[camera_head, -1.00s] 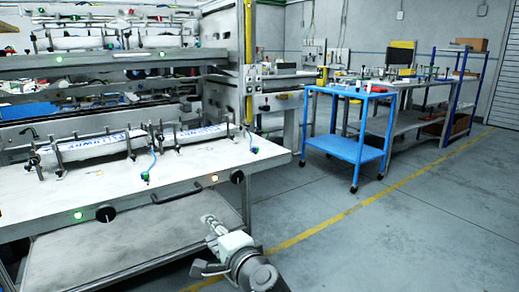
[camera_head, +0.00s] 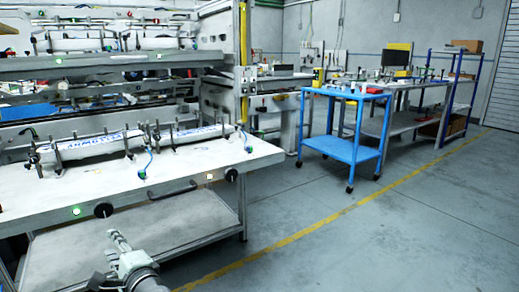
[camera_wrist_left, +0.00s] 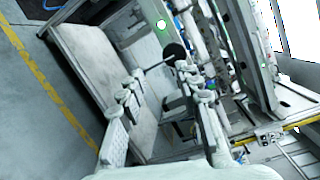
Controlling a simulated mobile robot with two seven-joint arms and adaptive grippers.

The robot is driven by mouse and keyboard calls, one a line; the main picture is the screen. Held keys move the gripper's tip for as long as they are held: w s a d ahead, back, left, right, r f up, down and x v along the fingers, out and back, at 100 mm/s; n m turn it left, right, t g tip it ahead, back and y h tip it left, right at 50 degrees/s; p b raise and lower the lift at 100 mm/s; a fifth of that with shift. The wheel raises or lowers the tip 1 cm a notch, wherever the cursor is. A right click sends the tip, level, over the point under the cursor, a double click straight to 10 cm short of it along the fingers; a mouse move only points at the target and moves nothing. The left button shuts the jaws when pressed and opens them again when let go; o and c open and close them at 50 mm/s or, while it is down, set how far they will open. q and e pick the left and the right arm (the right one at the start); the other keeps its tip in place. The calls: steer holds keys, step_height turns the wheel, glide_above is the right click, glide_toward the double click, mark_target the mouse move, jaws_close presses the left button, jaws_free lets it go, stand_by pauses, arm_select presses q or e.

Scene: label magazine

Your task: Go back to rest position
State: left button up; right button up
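My left gripper (camera_head: 117,243) is low in the head view, in front of the lower shelf of the label magazine and below its white table top (camera_head: 70,190). The left wrist view shows its two fingers (camera_wrist_left: 158,88) spread apart with nothing between them. It is open and empty. White label packs with blue print (camera_head: 92,147) lie between dark upright posts on the table top, and the gripper is apart from them. My right gripper is in neither view.
A black knob (camera_head: 103,210) and a bar handle (camera_head: 173,190) are on the table's front edge, near the gripper. A blue cart (camera_head: 342,150) stands right of the magazine. The grey floor with a yellow line (camera_head: 310,230) is clear at front right.

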arm_select(q)
steer(key=s+a+f+n+g+h, duration=0.25)
steer(key=s+f, duration=0.25)
steer(key=f, duration=0.4)
steer(key=s+a+f+n+g+h, duration=0.1)
steer(key=s+a+f+g+h, duration=0.15)
steer(key=s+f, duration=0.5)
steer(key=s+a+f+n+g+h, duration=0.3)
steer(key=s+a+f+n, duration=0.1)
steer(key=s+f, duration=0.85)
steer(key=s+d+f+n+h, duration=0.1)
steer(key=d+f, duration=0.1)
steer(key=d, duration=0.6)
steer(key=s+d+f+n+h, duration=0.1)
steer(key=s+d+n+h, duration=0.1)
steer(key=d, duration=0.6)
steer(key=shift+s+d+f+g+h, duration=0.15)
steer(key=shift+d+f+g+h, duration=0.15)
steer(key=shift+f, duration=0.1)
